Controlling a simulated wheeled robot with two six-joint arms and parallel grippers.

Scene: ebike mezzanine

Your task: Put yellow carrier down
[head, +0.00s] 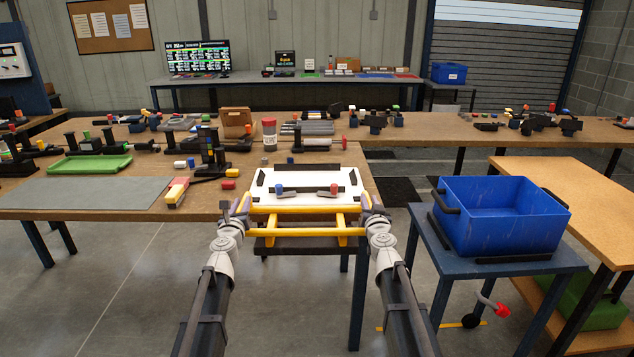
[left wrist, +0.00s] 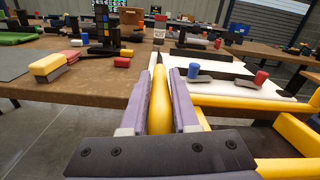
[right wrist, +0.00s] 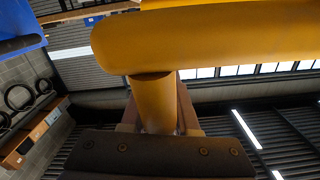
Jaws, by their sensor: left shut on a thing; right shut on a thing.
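The yellow carrier (head: 306,232) is a frame of yellow bars with dark crosspieces, held at the front edge of the workbench (head: 100,205), in front of a white board (head: 312,181) with black strips. My left gripper (head: 242,208) is shut on the carrier's left side; in the left wrist view its purple fingers (left wrist: 173,98) clamp a yellow bar. My right gripper (head: 371,208) is shut on the carrier's right side; the right wrist view shows a yellow bar (right wrist: 158,105) between its fingers. Whether the carrier touches the bench or board, I cannot tell.
A blue bin (head: 500,216) stands on a dark blue side table (head: 427,225) at the right. A blue-topped piece (head: 279,189) and a red-topped piece (head: 333,190) lie on the white board. A green tray (head: 90,165) and a grey mat (head: 85,193) are at the left.

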